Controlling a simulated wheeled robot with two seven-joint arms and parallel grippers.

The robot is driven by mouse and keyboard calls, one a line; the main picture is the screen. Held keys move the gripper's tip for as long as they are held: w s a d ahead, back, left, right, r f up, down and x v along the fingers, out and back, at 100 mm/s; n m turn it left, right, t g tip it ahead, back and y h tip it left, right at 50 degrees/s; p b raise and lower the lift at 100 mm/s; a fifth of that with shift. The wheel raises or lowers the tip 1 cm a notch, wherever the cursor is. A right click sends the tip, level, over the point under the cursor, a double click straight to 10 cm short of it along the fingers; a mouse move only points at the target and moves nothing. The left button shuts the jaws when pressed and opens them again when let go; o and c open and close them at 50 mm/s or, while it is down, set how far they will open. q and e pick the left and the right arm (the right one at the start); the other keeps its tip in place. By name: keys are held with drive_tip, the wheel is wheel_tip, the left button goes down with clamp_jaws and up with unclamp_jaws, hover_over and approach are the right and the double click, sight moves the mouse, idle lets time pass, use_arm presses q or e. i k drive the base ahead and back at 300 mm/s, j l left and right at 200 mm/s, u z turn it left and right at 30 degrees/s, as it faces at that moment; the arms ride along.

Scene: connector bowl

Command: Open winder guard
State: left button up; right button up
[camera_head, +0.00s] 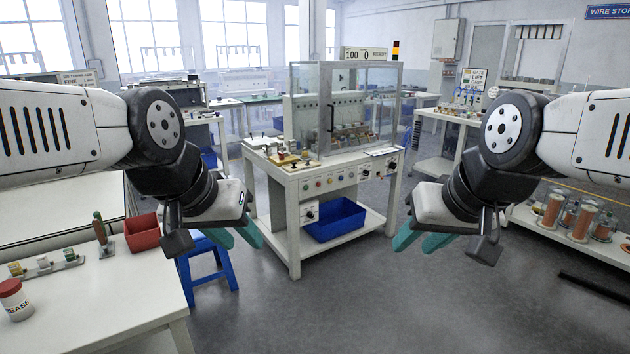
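The winder guard (313,107) is a clear panelled enclosure with a grey frame, on top of the winder bench (293,201) in the middle of the room. A dark upright handle (331,118) is on its front. The guard looks shut, though its clear panels make this hard to judge. My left gripper (241,238) is open and empty, in front of the bench and to its left. My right gripper (420,238) is open and empty, in front and to the right. Both are well short of the guard and touch nothing.
A white table with a red bin (142,232) and a lidded jar (14,300) is at the near left. A blue stool (208,265) stands beside it. A blue bin (335,219) sits on the bench's lower shelf. Wire spools (553,211) are at right. The central floor is clear.

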sight(328, 108)
drive_tip(key=i+l+u, duration=0.3)
drive_tip(key=i+l, duration=0.2)
drive_tip(key=l, duration=0.2)
drive_tip(key=i+l+u, duration=0.1)
drive_tip(key=l, duration=0.25)
drive_tip(key=i+l+u, duration=0.15)
drive_tip(key=i+l, duration=0.15)
drive_tip(key=i+l+u, duration=0.15)
drive_tip(key=l, duration=0.35)
drive_tip(key=i+l, duration=0.2)
drive_tip(key=i, duration=0.25)
drive_tip(key=i+l, duration=0.2)
drive_tip(key=i, duration=0.25)
drive_tip(key=i+l+z, duration=0.1)
drive_tip(key=i+l, duration=0.15)
drive_tip(key=i, duration=0.2)
drive_tip(key=i+l, duration=0.15)
drive_tip(key=i, duration=0.3)
